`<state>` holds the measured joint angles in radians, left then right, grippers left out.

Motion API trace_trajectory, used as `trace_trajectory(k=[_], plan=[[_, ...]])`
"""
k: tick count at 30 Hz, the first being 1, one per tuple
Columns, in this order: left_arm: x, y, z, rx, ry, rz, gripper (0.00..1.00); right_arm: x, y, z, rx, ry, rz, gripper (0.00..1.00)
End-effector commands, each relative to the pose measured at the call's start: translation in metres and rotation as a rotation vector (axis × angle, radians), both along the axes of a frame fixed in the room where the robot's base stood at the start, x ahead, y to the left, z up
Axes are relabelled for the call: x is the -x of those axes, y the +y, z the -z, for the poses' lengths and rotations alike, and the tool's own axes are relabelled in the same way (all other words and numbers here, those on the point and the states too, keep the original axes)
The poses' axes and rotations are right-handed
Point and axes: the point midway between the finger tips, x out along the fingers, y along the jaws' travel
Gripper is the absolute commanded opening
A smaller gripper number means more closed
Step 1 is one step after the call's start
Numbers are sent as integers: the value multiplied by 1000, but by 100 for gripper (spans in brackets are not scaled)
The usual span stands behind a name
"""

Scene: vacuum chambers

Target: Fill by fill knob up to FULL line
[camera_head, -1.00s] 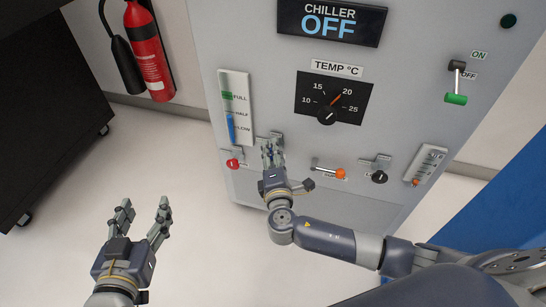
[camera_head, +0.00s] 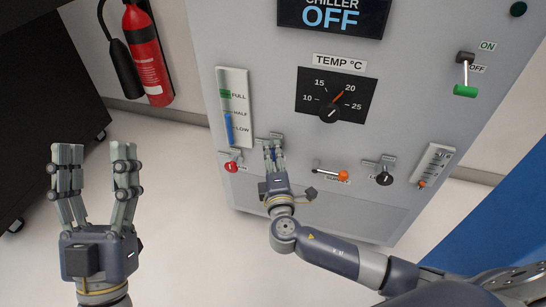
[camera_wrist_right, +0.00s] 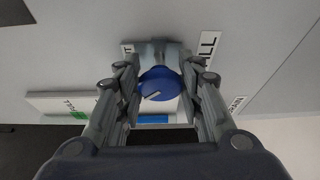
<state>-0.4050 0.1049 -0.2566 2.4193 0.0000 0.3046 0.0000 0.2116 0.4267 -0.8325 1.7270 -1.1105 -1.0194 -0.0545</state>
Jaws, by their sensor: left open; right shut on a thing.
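The chiller panel (camera_head: 260,50) carries a level gauge (camera_head: 243,100) marked FULL, HALF and LOW. Its blue column reaches about the HALF mark, below the green FULL mark. My right gripper (camera_head: 273,150) is shut on the blue fill knob (camera_wrist_right: 160,84), just right of the gauge's lower end. In the right wrist view its fingers (camera_wrist_right: 163,95) sit on both sides of the knob, and a partly covered label ends in "LL". My left gripper (camera_head: 95,150) is open and empty, over the floor to the left of the panel.
A red knob (camera_head: 231,167), an orange-ended lever (camera_head: 342,175) and a black knob (camera_head: 384,179) flank the fill knob. The temperature dial (camera_head: 330,113) and green-handled switch (camera_head: 465,90) are above. A fire extinguisher (camera_head: 148,60) hangs at the left. The display reads OFF.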

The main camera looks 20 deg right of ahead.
Motion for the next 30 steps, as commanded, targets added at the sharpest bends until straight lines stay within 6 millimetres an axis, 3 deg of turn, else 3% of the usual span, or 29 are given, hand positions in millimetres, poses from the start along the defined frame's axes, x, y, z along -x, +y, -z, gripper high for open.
trace_trajectory(k=[14,15,18,30], plan=[[3,0,-4,7,-24,1,56,0,-2,1,-4,-1,5,11],[3,0,-4,7,-24,1,56,0,-2,1,-4,-1,5,39],[3,0,-4,7,-24,1,56,0,-2,1,-4,-2,4,56],[3,0,-3,7,-20,1,56,6,1,1,-5,-1,0,56]])
